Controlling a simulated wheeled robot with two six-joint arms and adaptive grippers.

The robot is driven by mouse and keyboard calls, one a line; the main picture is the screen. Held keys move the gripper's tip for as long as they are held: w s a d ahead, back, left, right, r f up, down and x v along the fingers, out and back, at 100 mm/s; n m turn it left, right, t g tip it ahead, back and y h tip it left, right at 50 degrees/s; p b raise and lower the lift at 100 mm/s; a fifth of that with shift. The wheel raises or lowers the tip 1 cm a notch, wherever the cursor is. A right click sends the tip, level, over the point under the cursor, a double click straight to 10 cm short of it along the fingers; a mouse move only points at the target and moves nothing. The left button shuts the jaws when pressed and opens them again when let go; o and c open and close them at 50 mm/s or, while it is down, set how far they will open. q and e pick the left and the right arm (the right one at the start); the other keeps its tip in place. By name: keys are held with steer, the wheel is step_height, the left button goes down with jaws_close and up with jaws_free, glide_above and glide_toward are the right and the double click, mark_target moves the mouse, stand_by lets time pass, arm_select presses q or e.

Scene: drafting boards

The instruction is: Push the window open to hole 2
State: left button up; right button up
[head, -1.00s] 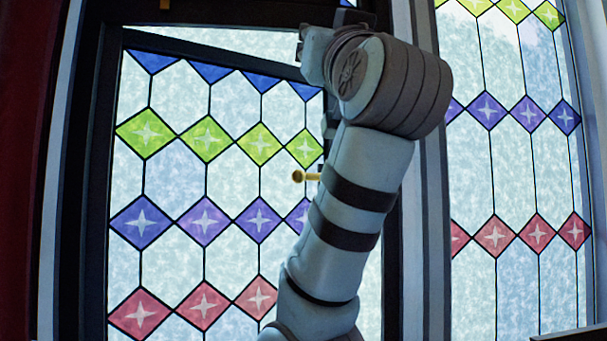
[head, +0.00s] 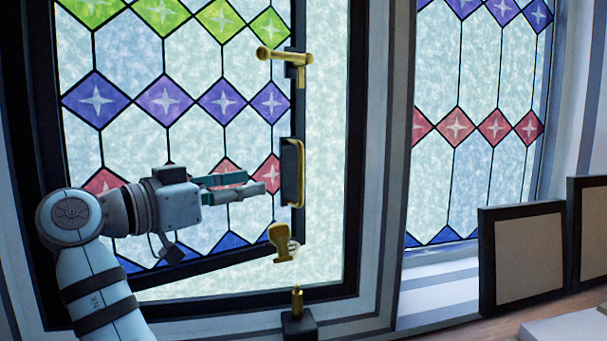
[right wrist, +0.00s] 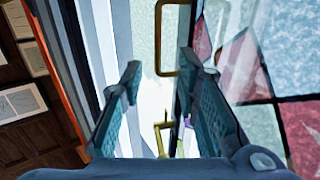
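The window (head: 140,140) is a leaded stained-glass sash standing ajar, with a gap to its frame along the right and bottom. A brass pull handle (head: 299,172) on a black plate sits on its right edge. A brass stay piece (head: 280,240) is at the sash's lower corner; no holes can be made out. A brass pin (head: 297,300) stands on a black block on the sill below. My right gripper (head: 258,184) is open and empty, just left of the handle. In the right wrist view the handle (right wrist: 158,40) shows beyond the parted fingers. My left gripper is out of view.
A brass latch lever (head: 284,57) is above the handle on the sash edge. A fixed stained-glass window (head: 470,120) is to the right. Framed boards (head: 525,257) stand at the lower right on a wooden surface.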

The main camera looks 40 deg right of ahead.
mark_target(301, 199)
steer(key=d, duration=0.4)
steer(key=d+p, duration=0.1)
steer(key=d, duration=0.4)
steer(key=d+p, duration=0.1)
steer(key=d, duration=0.3)
steer(key=shift+w+d+r, duration=0.15)
steer(key=shift+w+r, duration=0.1)
steer(key=shift+w, duration=0.15)
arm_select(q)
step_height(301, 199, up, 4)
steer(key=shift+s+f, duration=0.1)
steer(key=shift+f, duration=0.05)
arm_select(e)
jaws_close()
